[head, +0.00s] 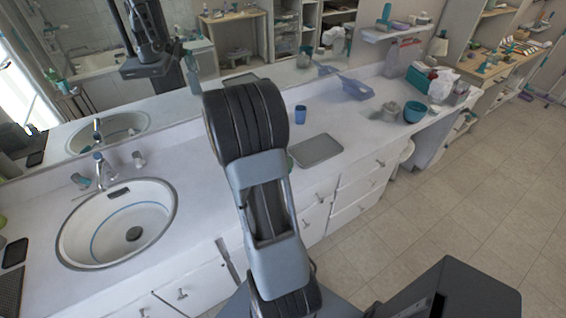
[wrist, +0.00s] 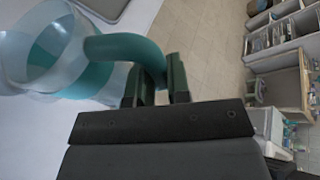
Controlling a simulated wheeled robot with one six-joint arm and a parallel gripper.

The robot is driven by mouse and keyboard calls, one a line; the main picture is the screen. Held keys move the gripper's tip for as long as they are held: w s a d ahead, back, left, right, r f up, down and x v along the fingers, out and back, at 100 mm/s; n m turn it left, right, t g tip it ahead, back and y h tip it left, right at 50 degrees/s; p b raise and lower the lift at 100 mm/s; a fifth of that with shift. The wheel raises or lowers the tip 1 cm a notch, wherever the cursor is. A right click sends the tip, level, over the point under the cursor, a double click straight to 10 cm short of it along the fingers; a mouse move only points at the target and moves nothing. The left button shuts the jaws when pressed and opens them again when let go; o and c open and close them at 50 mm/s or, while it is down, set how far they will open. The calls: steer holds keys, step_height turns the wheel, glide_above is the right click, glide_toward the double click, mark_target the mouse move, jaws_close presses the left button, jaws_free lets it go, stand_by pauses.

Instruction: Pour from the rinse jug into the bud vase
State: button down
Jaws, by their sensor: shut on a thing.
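The rinse jug (wrist: 90,80), pale and translucent with teal in its lower part, is at the left of the wrist view. Its thick teal handle (wrist: 125,46) curves over to my gripper (wrist: 157,82), whose dark fingers are shut on it. I cannot tell how far the jug is tilted. In the head view my own arm hides the gripper and nearly all of the jug. I cannot make out a bud vase for certain in either view.
A grey-green tray (head: 318,150) lies on the counter (head: 345,122) right of my arm. The sink (head: 120,225) with its tap is at the left. A blue-violet basket (head: 356,88), a grey pot (head: 390,111) and a teal bowl (head: 414,111) stand farther right. A mirror runs behind.

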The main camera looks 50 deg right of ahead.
step_height(320, 180, down, 2)
steer(key=shift+f+b, duration=0.2)
steer(key=shift+b, duration=0.6)
steer(key=shift+w+r+p, duration=0.15)
steer(key=shift+r+p, duration=0.6)
steer(key=shift+p, duration=0.3)
steer(key=r+n+p, duration=0.1)
steer(key=r+g+p, duration=0.1)
steer(key=p, duration=0.1)
steer(key=shift+w+n, duration=0.3)
steer(key=shift+n, duration=0.1)
steer(key=shift+f, duration=0.25)
steer(key=shift+f, duration=0.4)
steer(key=w+r+n+g+p, duration=0.1)
steer(key=p, duration=0.2)
steer(key=shift+r+p, duration=0.4)
steer(key=shift+w+n+g, duration=0.15)
steer(key=shift+n+g, duration=0.15)
